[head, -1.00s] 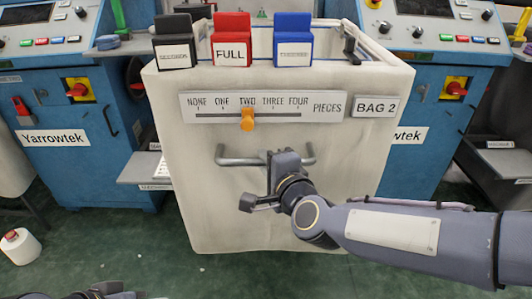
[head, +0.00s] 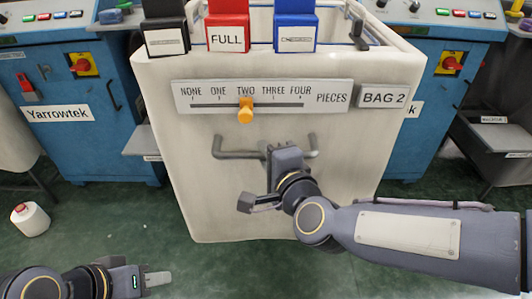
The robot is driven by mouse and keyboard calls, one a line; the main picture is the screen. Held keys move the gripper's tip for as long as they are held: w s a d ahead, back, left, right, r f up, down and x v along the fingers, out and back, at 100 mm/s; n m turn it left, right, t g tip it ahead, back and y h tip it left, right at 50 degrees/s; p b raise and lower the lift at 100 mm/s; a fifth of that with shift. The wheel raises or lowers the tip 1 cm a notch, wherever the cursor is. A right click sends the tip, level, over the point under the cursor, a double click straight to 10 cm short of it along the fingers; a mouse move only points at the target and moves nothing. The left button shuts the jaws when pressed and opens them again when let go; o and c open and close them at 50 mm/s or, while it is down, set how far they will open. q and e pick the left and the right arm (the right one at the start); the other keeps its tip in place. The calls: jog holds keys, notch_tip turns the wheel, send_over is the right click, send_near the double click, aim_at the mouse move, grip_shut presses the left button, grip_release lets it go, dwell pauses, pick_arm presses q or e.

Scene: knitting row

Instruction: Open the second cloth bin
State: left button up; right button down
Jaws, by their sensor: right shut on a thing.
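The cloth bin (head: 225,205) labelled BAG 2 is a large pale bin with an open top, standing in the middle of the head view. Its grey bar handle (head: 235,154) runs across the front, below the piece scale. My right gripper (head: 284,155) is shut on the handle near its middle; its fingers partly hide the bar. My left gripper (head: 157,279) is low at the left, apart from the bin and over the floor. Its fingers look small and edge-on, so I cannot tell their opening.
The piece scale (head: 262,97) has an orange slider (head: 246,110) at TWO. Black, red FULL (head: 228,38) and blue tags hang on the bin's rim. Blue machines (head: 70,150) flank the bin.

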jog(key=c, duration=1.4)
grip_release()
jog(key=shift+o, duration=0.2)
jog(key=p+v, duration=0.3)
jog(key=v, duration=0.4)
jog(key=shift+s+d, duration=0.15)
jog(key=shift+s, duration=0.2)
